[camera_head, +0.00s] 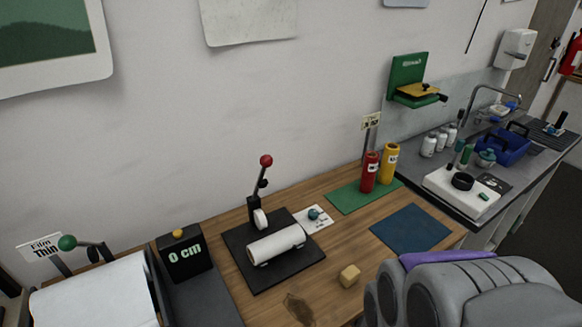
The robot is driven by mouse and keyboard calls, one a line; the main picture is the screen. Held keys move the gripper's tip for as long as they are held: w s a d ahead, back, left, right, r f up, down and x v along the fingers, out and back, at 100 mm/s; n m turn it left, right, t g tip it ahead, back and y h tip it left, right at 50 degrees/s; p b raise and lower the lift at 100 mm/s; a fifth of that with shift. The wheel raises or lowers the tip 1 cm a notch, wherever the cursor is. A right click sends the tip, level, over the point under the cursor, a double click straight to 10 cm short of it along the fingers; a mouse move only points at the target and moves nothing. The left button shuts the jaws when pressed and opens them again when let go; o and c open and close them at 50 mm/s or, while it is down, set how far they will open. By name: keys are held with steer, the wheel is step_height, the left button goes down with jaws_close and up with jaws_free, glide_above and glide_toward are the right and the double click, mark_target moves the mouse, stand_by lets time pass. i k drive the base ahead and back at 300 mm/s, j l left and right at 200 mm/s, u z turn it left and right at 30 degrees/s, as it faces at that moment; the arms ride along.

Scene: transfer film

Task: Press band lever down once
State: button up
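A lever with a red ball knob (266,160) rises from a black upright above a dark base plate (285,282). It stands raised, leaning slightly right. A white roll (277,243) lies across that plate, with a small white wheel (260,219) below the lever. A second lever with a green knob (68,242) is at the far left, beside a "Film Thin" sign (40,246). No label in view tells which one is the band lever. My gripper's fingers are not in view; grey parts of my own body fill the lower right.
A black "0 cm" box (184,258) with a yellow button stands left of the plate. A yellowish block (349,276) lies to its right on the wooden table. Red (370,172) and yellow (388,163) bottles stand behind, near a blue mat (410,228). A sink counter is at right.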

mark_target(267, 161)
steer(key=k+j+z, duration=0.15)
steer(key=j, duration=0.4)
steer(key=k+j+z, duration=0.1)
steer(key=k+j, duration=0.3)
steer(key=j, duration=0.15)
steer(key=k+j+z, duration=0.15)
steer(key=k+j, duration=0.15)
steer(key=j, duration=0.2)
steer(key=k+j+z, duration=0.15)
steer(key=k+j, duration=0.2)
steer(key=j, duration=0.15)
steer(key=u, duration=0.25)
steer(key=i+l+u, duration=0.2)
steer(key=l+u, duration=0.15)
steer(key=i+l+u, duration=0.15)
steer(key=l+u, duration=0.2)
steer(key=i+l+u, duration=0.1)
steer(key=l+u, duration=0.3)
steer(key=i+l, duration=0.1)
steer(key=l, duration=0.65)
steer(key=i+l+u, duration=0.1)
steer(key=l, duration=0.65)
steer(key=i+l, duration=0.1)
steer(key=l, duration=0.65)
steer(key=i+u, duration=0.05)
